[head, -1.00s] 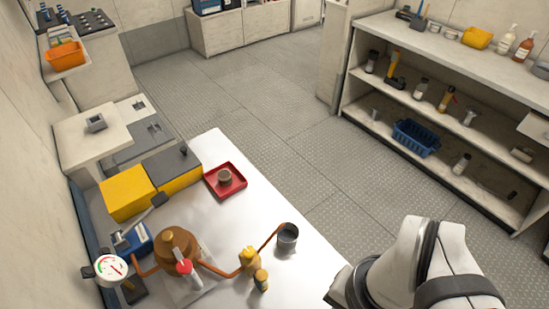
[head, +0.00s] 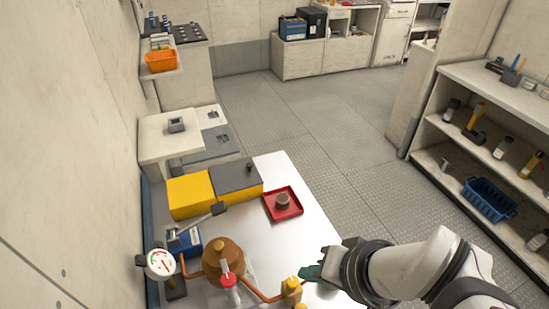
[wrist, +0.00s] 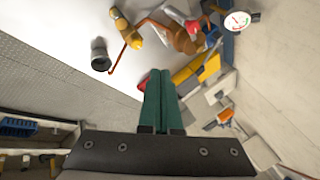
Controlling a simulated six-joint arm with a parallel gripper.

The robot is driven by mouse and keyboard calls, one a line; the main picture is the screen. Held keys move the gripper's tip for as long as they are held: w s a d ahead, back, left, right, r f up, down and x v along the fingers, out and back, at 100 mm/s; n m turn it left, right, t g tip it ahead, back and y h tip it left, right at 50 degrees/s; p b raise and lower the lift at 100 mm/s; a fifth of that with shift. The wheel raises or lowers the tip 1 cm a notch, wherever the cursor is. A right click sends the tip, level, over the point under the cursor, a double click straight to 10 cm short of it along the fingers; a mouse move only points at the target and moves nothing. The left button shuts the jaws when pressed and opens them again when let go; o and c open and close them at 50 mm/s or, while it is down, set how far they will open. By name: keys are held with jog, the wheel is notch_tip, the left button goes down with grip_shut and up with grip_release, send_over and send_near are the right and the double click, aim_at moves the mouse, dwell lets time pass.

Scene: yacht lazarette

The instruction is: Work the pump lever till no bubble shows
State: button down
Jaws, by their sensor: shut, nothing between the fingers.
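The pump (head: 185,240) is a small blue block on the white bench, with a grey lever (head: 206,222) slanting up to the right. A copper pipe joins it to a brown domed vessel (head: 217,263). A red-topped clear piece (head: 230,283) stands in front of the vessel; I cannot tell if a bubble shows. A yellow fitting (head: 291,289) sits along the pipe. My gripper (head: 306,272) has green fingers and is shut, empty, above the bench, right of the vessel and apart from the lever. The fingers also show closed in the wrist view (wrist: 160,78).
A round gauge (head: 160,263) stands left of the vessel. Yellow (head: 190,193) and grey boxes lie behind the pump. A red tray (head: 296,207) holds a small round part. A grey cup (wrist: 100,58) stands at the pipe's end.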

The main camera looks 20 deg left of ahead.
jog(key=w+a+r+n+t+y, duration=0.1)
jog(key=w+a+r+n+t, duration=0.15)
jog(key=w+a, duration=0.45)
jog(key=w+a+r+n+t+y, duration=0.2)
jog(key=a+r+n, duration=0.1)
jog(key=a, duration=0.7)
jog(key=s+a+f+n+h, duration=0.2)
jog(key=a+f+n+h, duration=0.1)
jog(key=a+f, duration=0.3)
jog(key=shift+s+a+f+h, duration=0.2)
jog(key=shift+s+f+h, duration=0.05)
jog(key=shift+s+h, duration=0.05)
jog(key=shift+n, duration=0.25)
send_over(219, 212)
notch_tip(219, 212, down, 7)
notch_tip(219, 212, down, 3)
jog(key=shift+f, duration=0.45)
